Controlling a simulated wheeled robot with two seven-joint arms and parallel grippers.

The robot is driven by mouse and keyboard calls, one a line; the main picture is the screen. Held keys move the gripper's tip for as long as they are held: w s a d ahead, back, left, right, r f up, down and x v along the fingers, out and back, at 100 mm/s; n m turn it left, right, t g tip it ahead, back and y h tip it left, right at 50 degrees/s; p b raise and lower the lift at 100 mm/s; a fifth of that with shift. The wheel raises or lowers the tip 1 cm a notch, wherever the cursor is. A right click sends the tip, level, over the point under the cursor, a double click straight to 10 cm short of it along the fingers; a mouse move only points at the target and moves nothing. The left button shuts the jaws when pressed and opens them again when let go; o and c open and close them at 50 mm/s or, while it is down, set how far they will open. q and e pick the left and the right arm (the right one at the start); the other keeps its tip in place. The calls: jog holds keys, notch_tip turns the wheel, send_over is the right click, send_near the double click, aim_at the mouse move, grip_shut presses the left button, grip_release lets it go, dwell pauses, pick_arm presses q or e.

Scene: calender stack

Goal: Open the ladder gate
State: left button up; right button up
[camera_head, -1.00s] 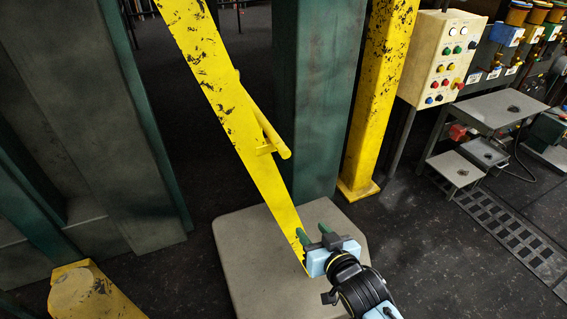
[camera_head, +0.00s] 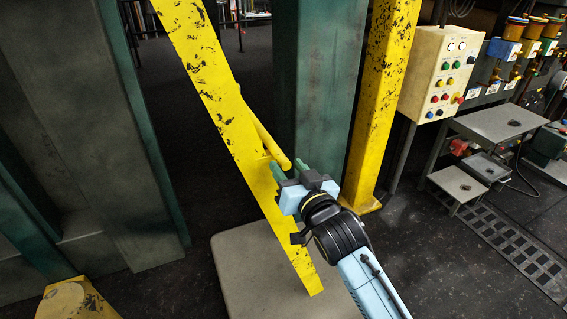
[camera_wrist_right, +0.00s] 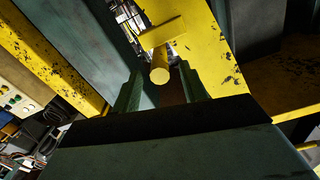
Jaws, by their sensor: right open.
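The ladder gate (camera_head: 217,98) is a worn yellow bar slanting from the upper left down to the lower middle in the head view. A yellow bar handle (camera_head: 262,132) stands off its face. My right gripper (camera_head: 289,168) is at the lower end of this handle. In the right wrist view the gripper (camera_wrist_right: 160,88) is open, its two green fingers apart. The handle's round end (camera_wrist_right: 160,76) shows between and just beyond the fingertips. I cannot tell whether the fingers touch it. My left gripper is not in view.
A yellow post (camera_head: 382,95) and a green column (camera_head: 312,80) stand right behind the gate. A cream control box (camera_head: 442,72) and a grey bench (camera_head: 498,122) are at the right. A grey plate (camera_head: 245,265) lies below. A yellow block (camera_head: 75,300) is at lower left.

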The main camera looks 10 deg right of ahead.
aim_at(283, 161)
jog(key=shift+x, duration=1.65)
grip_shut()
